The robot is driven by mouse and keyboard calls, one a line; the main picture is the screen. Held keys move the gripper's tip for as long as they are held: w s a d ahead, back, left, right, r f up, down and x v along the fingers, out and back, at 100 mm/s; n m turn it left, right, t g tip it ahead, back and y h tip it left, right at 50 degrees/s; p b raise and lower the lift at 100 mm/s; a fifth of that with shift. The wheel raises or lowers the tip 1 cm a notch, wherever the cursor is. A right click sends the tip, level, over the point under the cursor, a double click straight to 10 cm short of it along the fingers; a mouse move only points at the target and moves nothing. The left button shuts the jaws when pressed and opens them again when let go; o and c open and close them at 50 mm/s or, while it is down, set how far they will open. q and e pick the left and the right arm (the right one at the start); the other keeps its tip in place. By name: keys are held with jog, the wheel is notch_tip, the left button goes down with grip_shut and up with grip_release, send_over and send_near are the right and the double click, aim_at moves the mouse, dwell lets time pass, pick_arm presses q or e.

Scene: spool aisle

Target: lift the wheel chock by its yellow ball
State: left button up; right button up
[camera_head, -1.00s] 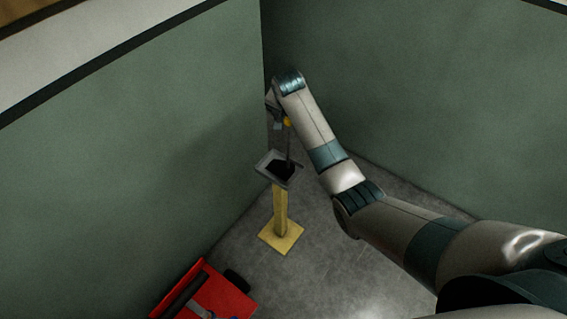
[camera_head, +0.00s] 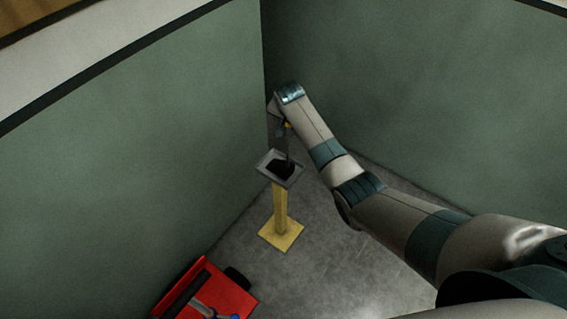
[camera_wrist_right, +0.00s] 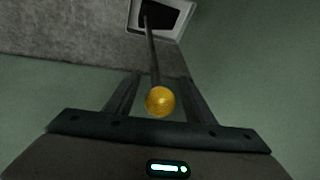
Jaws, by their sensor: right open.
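The wheel chock (camera_head: 280,169) is a dark block in a grey tray (camera_head: 264,162) on a yellow stand. A thin rod rises from it to a yellow ball (camera_head: 288,125), which is partly hidden by my gripper in the head view. My right gripper (camera_head: 281,130) is at the top of the rod. In the right wrist view, the yellow ball (camera_wrist_right: 160,101) shows between the two spread fingers of the right gripper (camera_wrist_right: 160,82), with a gap visible on each side. The chock (camera_wrist_right: 165,14) shows at the rod's far end. My left gripper is not in view.
The yellow stand (camera_head: 281,215) stands on grey floor near the corner of two green walls (camera_head: 130,150). A red cart or box (camera_head: 222,291) with items on it is at the bottom left. Bare floor lies right of the stand.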

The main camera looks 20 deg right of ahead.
jog(key=shift+c, duration=0.7)
grip_shut()
jog(key=shift+w+r+b, duration=0.1)
jog(key=shift+r+b, duration=0.85)
jog(key=shift+r, duration=0.95)
jog(key=s+d+r+b, duration=0.3)
jog(key=d+r, duration=0.4)
jog(key=d, duration=0.4)
jog(key=shift+d+b, duration=0.15)
jog(key=shift+b, duration=0.45)
jog(key=shift+r, duration=0.1)
